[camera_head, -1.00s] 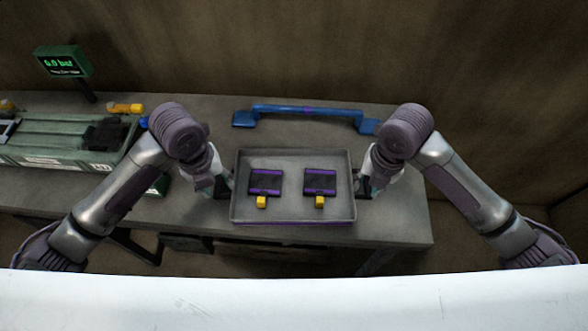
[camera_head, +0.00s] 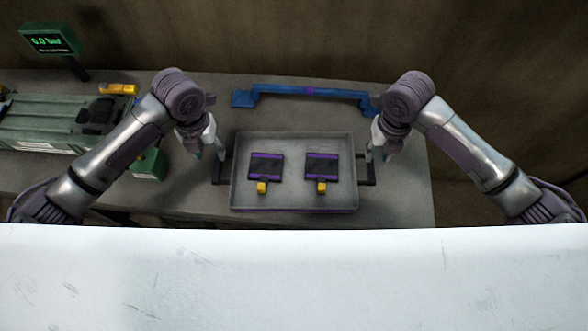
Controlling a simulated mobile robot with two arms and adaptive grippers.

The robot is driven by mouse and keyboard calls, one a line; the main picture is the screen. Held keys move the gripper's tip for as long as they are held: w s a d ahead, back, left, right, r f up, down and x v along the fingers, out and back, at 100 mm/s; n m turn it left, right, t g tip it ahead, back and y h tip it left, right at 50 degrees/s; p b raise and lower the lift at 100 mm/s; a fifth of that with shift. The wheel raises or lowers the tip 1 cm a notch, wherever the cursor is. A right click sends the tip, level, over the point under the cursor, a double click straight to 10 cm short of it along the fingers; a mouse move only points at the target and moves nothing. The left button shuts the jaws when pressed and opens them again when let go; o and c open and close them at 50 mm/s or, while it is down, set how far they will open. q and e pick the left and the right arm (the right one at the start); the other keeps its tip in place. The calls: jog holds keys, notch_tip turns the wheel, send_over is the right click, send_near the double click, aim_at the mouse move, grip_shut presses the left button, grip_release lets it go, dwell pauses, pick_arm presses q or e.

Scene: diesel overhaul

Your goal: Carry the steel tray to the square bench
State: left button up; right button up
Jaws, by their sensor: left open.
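The steel tray (camera_head: 295,196) is a shallow grey tray with a purple strip along its front. It rests on the grey bench, with a dark bar handle on its left side and another on its right. Two dark pads with purple bands and yellow tabs, a left one (camera_head: 265,168) and a right one (camera_head: 322,168), lie in it. My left gripper (camera_head: 219,153) is open at the back of the left handle. My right gripper (camera_head: 370,154) is at the back of the right handle; its fingers are too small to read.
A blue bar with flat feet (camera_head: 290,91) lies behind the tray. A green machine (camera_head: 45,122) and a green display reading 0.0 bar (camera_head: 50,40) stand at the left. The bench (camera_head: 410,200) is bare right of the tray. A brown wall closes the back.

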aim_at(217, 167)
pick_arm(q)
notch_tip(217, 167, down, 8)
jog(key=shift+s+f, duration=0.15)
jog(key=shift+f, duration=0.1)
pick_arm(e)
notch_tip(217, 167, down, 8)
jog(key=shift+s+f, duration=0.15)
jog(key=shift+f, duration=0.1)
pick_arm(q)
jog(key=shift+c, duration=0.2)
jog(key=c, duration=0.5)
pick_arm(e)
jog(key=c, duration=0.6)
pick_arm(q)
grip_shut()
